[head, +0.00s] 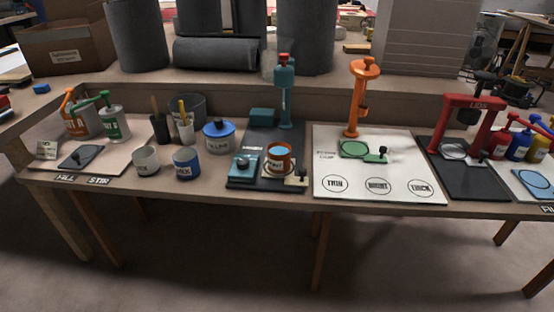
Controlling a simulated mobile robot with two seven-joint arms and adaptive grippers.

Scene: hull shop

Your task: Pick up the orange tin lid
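I cannot pick out a separate orange tin lid in the head view. A red press marked LIDS (476,102) stands on a dark board at the right. A pale grey disc (453,149) lies under its left side. Neither of my grippers is in view.
A blue-lidded pot (219,137), a white cup (146,160) and a blue cup (186,163) stand left of the dark mat (265,185). A white board (325,183) carries an orange stand (361,100). Bare bench shows along the front edge.

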